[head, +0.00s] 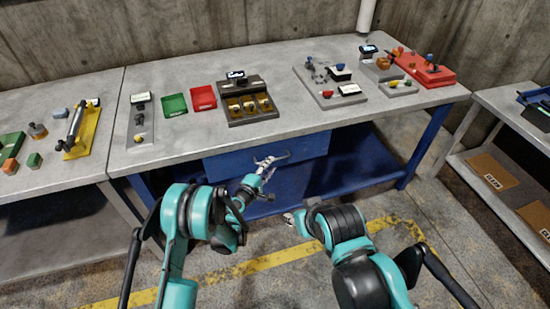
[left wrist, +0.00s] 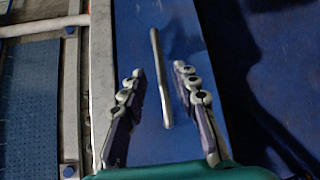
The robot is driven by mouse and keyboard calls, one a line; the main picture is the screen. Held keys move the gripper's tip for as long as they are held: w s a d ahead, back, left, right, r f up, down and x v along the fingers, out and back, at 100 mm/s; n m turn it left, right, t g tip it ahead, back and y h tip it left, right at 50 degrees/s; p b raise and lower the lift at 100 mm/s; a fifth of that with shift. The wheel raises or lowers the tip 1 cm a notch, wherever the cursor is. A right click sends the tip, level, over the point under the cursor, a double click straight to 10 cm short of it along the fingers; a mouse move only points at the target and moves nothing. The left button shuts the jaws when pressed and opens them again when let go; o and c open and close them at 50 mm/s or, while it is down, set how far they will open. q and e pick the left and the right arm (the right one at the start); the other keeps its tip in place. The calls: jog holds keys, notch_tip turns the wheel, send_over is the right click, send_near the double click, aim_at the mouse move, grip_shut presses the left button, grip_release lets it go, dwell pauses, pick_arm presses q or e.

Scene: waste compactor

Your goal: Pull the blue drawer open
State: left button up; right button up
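The blue drawer (head: 308,150) sits under the front edge of the grey workbench and looks shut. Its blue front (left wrist: 135,50) also shows in the left wrist view, with a straight metal bar handle (left wrist: 160,80) on it. My left gripper (head: 268,166) is in front of the drawer in the head view. In the left wrist view the left gripper (left wrist: 157,72) is open, with one finger on each side of the handle and a gap on both sides. My right gripper (head: 294,220) is low, below the drawer, and mostly hidden by its own arm; its fingers are unclear.
The workbench top (head: 300,127) holds a red tray (head: 203,98), a green tray (head: 175,105) and several control panels. A dark open space lies right of the drawer, before the blue bench leg (head: 425,145). The floor (head: 440,225) in front is clear, with yellow lines.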

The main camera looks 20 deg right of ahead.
pick_arm(q)
jog(key=b+x, duration=0.1)
jog(key=x, duration=0.3)
jog(key=shift+w+d, duration=0.2)
jog(key=shift+w, duration=0.1)
grip_shut()
